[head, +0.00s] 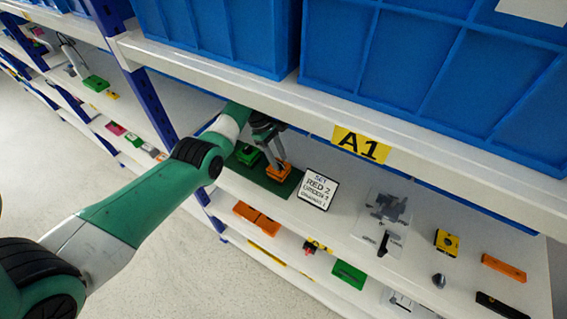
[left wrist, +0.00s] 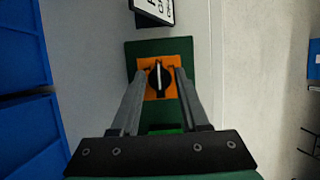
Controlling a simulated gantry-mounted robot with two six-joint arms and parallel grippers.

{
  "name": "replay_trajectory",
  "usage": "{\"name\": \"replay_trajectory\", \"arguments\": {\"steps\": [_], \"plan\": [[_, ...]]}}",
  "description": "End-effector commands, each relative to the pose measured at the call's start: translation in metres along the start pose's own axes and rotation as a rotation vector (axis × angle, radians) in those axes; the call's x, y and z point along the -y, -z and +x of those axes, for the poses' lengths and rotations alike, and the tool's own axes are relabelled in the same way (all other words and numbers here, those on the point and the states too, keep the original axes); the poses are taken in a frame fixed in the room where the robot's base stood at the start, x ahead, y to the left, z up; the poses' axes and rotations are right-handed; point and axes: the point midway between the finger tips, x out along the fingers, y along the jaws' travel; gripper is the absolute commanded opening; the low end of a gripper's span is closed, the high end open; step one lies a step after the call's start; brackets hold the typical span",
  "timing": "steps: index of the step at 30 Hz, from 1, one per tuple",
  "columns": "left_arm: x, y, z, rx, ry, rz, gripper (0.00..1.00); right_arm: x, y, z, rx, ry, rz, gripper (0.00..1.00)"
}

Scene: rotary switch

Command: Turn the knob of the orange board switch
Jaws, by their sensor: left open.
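The orange board switch (head: 279,171) sits on a dark green mat (head: 262,181) on the shelf. In the left wrist view the orange switch (left wrist: 172,93) carries a black round knob (left wrist: 159,78) with a pale pointer line. My left gripper (head: 275,163) is over the switch, and its two fingers (left wrist: 157,90) stand apart on either side of the knob. I cannot tell whether they touch it. A green switch (head: 246,154) is beside the orange one on the mat. My right gripper is not in view.
A sign (head: 318,189) reading "RED 2" and more stands right of the mat. A clear stand (head: 383,222), a yellow block (head: 447,242) and orange block (head: 503,268) lie further right. Blue bins (head: 432,75) and the upper shelf edge (head: 235,94) are above my arm.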

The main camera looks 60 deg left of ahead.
Motion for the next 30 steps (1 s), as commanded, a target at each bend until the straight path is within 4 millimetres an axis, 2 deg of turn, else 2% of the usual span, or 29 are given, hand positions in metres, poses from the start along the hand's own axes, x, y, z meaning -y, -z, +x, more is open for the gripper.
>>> {"name": "replay_trajectory", "arguments": {"steps": [9,15,17,30], "plan": [[-0.0002,0.0008,0.0034,0.000,-0.001,0.000,0.45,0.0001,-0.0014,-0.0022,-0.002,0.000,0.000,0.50],[-0.0001,0.0009,0.0033,0.000,-0.001,0.000,0.09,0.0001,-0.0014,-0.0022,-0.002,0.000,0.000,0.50],[-0.0001,0.0009,0.0033,0.000,-0.001,0.000,0.00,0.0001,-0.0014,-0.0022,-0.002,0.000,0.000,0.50],[0.0001,0.0002,0.0016,0.000,-0.005,-0.014,0.00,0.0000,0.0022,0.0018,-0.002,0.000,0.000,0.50]]}}
